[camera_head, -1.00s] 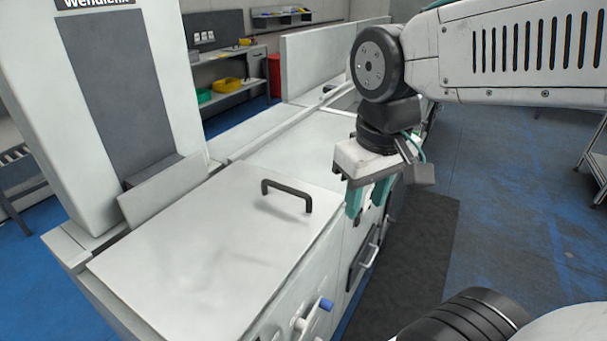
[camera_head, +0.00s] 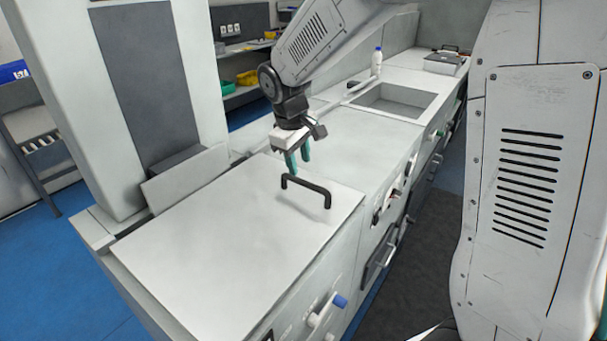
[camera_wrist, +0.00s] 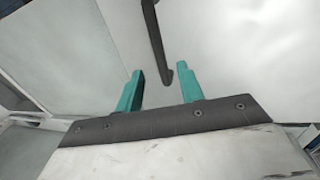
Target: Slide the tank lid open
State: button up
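The tank lid (camera_head: 235,235) is a flat light-grey panel lying over the tank at the front of the counter. Its black bar handle (camera_head: 305,188) stands near the far right part of the lid. My gripper (camera_head: 297,163) is above and just behind the handle, with its teal fingers pointing down, apart from each other. In the wrist view the two teal fingers (camera_wrist: 160,90) are spread with nothing between them, and the black handle (camera_wrist: 155,40) shows beyond their tips. The lid also shows in the wrist view (camera_wrist: 230,40).
A tall white and grey machine column (camera_head: 150,90) stands left of the lid. A sink (camera_head: 395,100) and a white bottle with a blue cap (camera_head: 376,63) are farther back. A blue-ended lever (camera_head: 338,301) sticks out from the front panel.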

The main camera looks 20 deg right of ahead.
aim_at(302, 181)
jog(key=f, duration=0.3)
jog(key=d+f, duration=0.1)
jog(key=f, duration=0.1)
jog(key=shift+w+f, duration=0.3)
grip_shut()
